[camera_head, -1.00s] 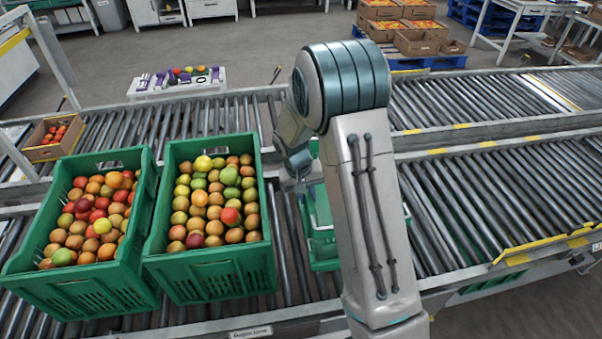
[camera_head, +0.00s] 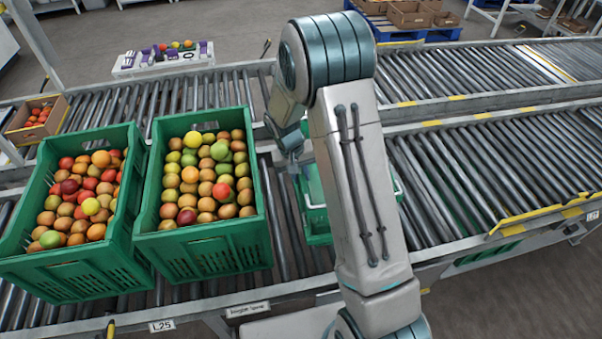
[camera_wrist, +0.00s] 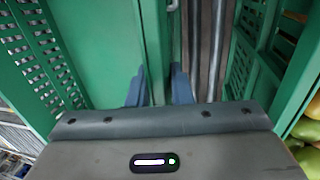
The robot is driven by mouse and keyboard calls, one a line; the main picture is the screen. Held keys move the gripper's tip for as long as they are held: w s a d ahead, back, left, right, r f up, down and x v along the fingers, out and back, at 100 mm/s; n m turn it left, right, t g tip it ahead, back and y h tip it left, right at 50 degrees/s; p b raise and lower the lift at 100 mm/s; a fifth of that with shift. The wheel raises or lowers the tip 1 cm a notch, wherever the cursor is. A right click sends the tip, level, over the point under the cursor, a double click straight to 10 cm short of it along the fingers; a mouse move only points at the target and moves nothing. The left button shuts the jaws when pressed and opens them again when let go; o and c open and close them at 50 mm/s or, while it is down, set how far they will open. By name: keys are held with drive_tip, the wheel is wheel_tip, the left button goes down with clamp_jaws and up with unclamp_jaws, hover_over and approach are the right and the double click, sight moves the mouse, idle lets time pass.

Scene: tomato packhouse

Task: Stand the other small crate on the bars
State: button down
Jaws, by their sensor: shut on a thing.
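A small green crate (camera_head: 318,228) is at the near roller line, right of the two big full crates, and largely hidden behind my arm. In the wrist view my gripper (camera_wrist: 158,88) has its two blue-grey fingers on either side of a green wall of the small crate (camera_wrist: 155,45), shut on it. Slotted green sides show to the left in that view. The fingers are not clear in the head view, where my wrist hangs over the crate. I cannot tell whether the crate rests on the rollers (camera_head: 283,225) or hangs just above them.
Two big green crates of mixed fruit, the left one (camera_head: 75,268) and the nearer one (camera_head: 205,252), stand close on the left. A cardboard box of tomatoes (camera_head: 55,118) is behind them. The rollers to the right (camera_head: 480,180) are empty, with a yellow-edged rail (camera_head: 530,220).

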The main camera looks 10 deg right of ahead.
drive_tip(key=shift+f+b, duration=0.35)
drive_tip(key=shift+f, duration=0.05)
idle(0.5)
drive_tip(key=c, duration=1.2)
unclamp_jaws()
drive_tip(key=c, duration=0.3)
drive_tip(key=shift+c, duration=0.2)
drive_tip(key=shift+d+p+v, duration=0.25)
drive_tip(key=shift+p+v, duration=0.45)
drive_tip(key=shift+v, duration=0.45)
drive_tip(key=shift+d+p+v, duration=0.25)
drive_tip(key=shift+p+v, duration=0.4)
drive_tip(key=shift+v, duration=0.5)
drive_tip(key=shift+d+p+v, duration=0.2)
drive_tip(key=shift+p+v, duration=0.5)
drive_tip(key=shift+v, duration=0.45)
drive_tip(key=shift+r, duration=0.15)
